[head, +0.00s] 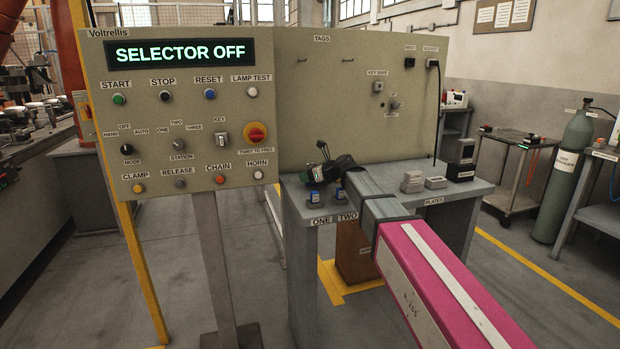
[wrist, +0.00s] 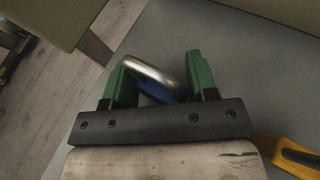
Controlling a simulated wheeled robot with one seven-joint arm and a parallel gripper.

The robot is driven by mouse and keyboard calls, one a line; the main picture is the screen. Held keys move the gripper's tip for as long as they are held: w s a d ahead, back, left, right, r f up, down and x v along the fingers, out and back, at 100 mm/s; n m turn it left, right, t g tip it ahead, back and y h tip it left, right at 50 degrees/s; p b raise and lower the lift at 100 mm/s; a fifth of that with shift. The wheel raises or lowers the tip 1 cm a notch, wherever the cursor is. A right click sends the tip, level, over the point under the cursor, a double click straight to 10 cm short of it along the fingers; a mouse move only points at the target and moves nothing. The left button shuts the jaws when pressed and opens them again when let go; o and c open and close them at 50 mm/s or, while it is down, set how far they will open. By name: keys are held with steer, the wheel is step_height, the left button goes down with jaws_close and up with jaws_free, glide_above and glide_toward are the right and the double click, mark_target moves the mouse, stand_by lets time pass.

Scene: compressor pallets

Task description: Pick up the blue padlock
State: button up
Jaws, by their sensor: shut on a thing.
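In the wrist view, a padlock with a silver shackle and blue body (wrist: 158,88) sits tilted between the two green fingers of my gripper (wrist: 160,85). My gripper is shut on it, and the fingers and dark palm plate hide part of its body. In the head view, my gripper (head: 306,177) is over the front left part of the grey bench, and I cannot make out the held padlock there.
A control panel (head: 180,110) reading SELECTOR OFF stands left of the bench (head: 455,190). A tags board (head: 330,100) rises behind it. Grey blocks (head: 412,182) and a dark box (head: 463,158) stand on the bench's right. A yellow and black object (wrist: 288,155) shows in the wrist view.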

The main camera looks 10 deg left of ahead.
steer(key=shift+r, duration=0.7)
step_height(320, 180, up, 3)
steer(key=shift+f, duration=0.1)
steer(key=s+a+r, duration=0.4)
steer(key=s+r, duration=0.2)
steer(key=s, duration=0.5)
steer(key=shift+r, duration=0.3)
